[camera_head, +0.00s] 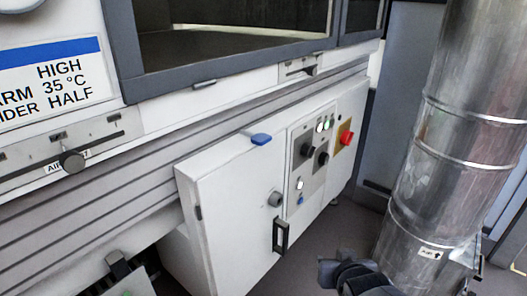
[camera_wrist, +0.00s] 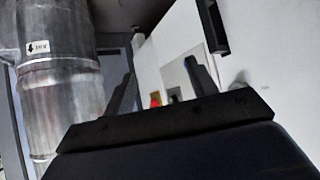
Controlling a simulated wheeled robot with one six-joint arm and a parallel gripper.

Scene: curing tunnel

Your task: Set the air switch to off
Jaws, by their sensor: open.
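A grey control panel (camera_head: 312,155) is set in the white cabinet's front in the head view. It carries two black rotary switches, an upper-left one (camera_head: 306,149) and a lower-right one (camera_head: 322,158). Their labels are too small to read, so I cannot tell which is the air switch or how it is set. Part of the panel also shows in the wrist view (camera_wrist: 178,78), between and behind the fingers. My gripper (camera_wrist: 163,82) is open and empty, its fingers apart from the panel. In the head view only a dark part of my arm shows at the bottom.
A red button (camera_head: 346,138) on a yellow plate is right of the panel. A black door handle (camera_head: 281,236) sticks out below it. A large metal duct (camera_head: 432,150) stands at right. A slider knob (camera_head: 72,161) is at left. Dark floor lies between cabinet and duct.

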